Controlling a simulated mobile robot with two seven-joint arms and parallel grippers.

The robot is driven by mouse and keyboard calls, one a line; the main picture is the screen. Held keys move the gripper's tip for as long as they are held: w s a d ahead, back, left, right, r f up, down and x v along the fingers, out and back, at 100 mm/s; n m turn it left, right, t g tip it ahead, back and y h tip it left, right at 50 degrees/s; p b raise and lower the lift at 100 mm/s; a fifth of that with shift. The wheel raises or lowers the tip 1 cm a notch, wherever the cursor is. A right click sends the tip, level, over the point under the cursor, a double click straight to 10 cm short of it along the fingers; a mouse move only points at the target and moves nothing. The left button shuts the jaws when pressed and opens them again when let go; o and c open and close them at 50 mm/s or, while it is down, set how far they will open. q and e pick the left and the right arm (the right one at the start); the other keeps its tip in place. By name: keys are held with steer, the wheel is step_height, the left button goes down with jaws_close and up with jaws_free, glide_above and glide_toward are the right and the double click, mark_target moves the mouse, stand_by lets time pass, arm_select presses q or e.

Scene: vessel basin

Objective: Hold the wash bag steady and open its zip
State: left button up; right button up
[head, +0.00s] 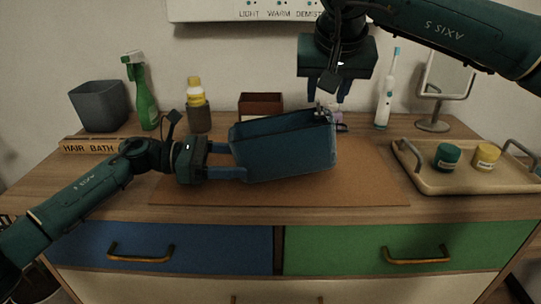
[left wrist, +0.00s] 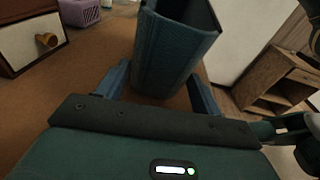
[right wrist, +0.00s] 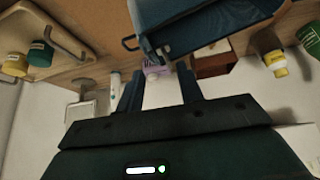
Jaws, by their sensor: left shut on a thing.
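The blue wash bag (head: 285,150) stands on a brown mat (head: 375,188), turned slightly askew. Its top shows a dark opening along its length. My left gripper (head: 238,160) is shut on the bag's left end; in the left wrist view the bag (left wrist: 172,50) stands between its fingers. My right gripper (head: 322,98) points down just above the bag's right end, fingers apart. In the right wrist view the bag (right wrist: 200,20) lies beyond the fingertips, with a small pale tab (right wrist: 163,50), perhaps the zip pull, near its end. I see nothing gripped there.
A tray (head: 410,160) with a green jar (head: 447,156) and a yellow jar (head: 486,156) is at right. An electric toothbrush (head: 385,100) and mirror (head: 436,95) stand behind. A grey bin (head: 100,107), green spray bottle (head: 145,95) and red-brown box (head: 261,103) line the back.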

arm_select(q)
steer(key=shift+d+r, duration=0.2)
steer(key=shift+r, duration=0.05)
steer(key=o, duration=0.9)
steer(key=shift+s, duration=0.1)
steer(key=a, duration=0.4)
steer(key=a+r, duration=0.1)
steer(key=a, duration=0.3)
steer(key=s+a, duration=0.1)
steer(key=a, duration=0.3)
steer(key=shift+r, duration=0.15)
